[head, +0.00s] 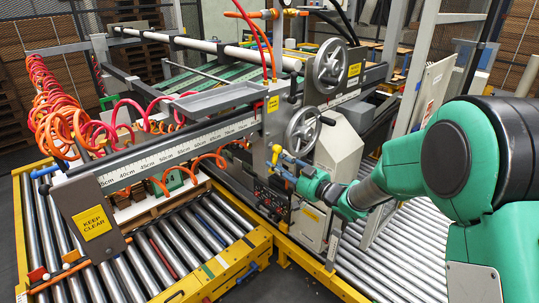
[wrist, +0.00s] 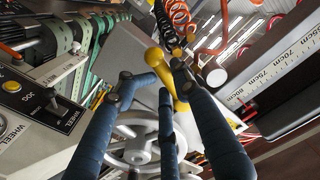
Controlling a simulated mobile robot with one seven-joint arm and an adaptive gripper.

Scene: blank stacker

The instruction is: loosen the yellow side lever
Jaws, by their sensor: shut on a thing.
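The yellow side lever (head: 276,151) stands on the machine's upright, just below the lower handwheel in the head view. In the wrist view the lever (wrist: 158,62) has a rounded yellow end and a shaft running down between my blue fingers. My gripper (head: 284,165) reaches it from the right, and its fingers are closed around the shaft. In the wrist view the gripper (wrist: 163,82) has fingers on both sides of the lever. The lever's lower part and pivot are hidden by the fingers.
A lower handwheel (head: 303,131) sits close above my gripper, and an upper handwheel (head: 331,62) is higher. A control panel (wrist: 38,105) is at the left in the wrist view. A ruled beam (head: 180,150) and coiled orange hoses (head: 60,115) lie left. Roller conveyors (head: 400,250) flank the machine.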

